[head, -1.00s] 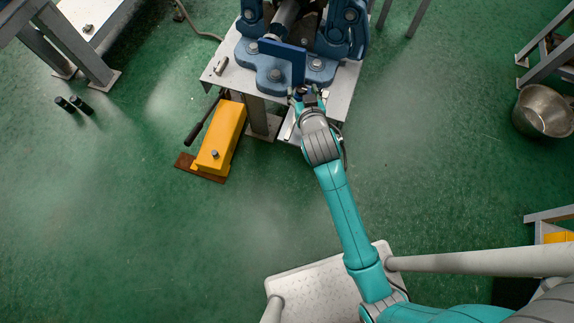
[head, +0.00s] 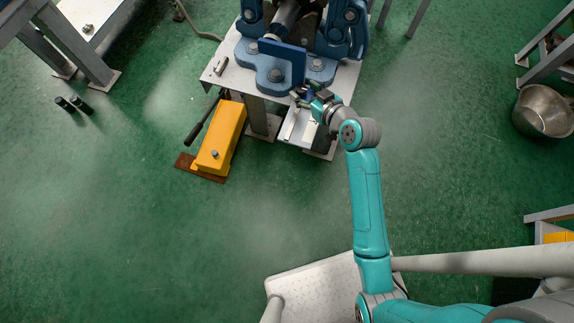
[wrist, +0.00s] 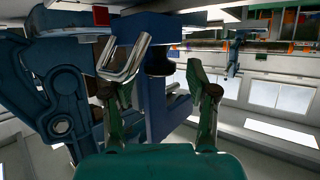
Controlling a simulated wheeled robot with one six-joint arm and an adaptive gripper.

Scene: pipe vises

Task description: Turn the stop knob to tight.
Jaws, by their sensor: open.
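The blue vise (head: 272,75) stands on the grey bench, with an upright blue plate (head: 284,60) at its front. In the wrist view, a dark round part (wrist: 160,62) sits against a blue block (wrist: 157,110); it may be the stop knob, but its marking and setting cannot be read. My gripper (head: 305,96) is at the bench's front edge, just below and right of the plate. In the wrist view my gripper (wrist: 152,85) is open, one finger each side of the blue block, with nothing gripped. A bent silver rod (wrist: 125,60) overlaps the left finger; contact cannot be told.
A yellow pump unit (head: 220,138) with a black lever stands on the floor left of the bench. A metal bowl (head: 543,110) is at far right. A bench top edge (head: 225,72) lies left of the vise.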

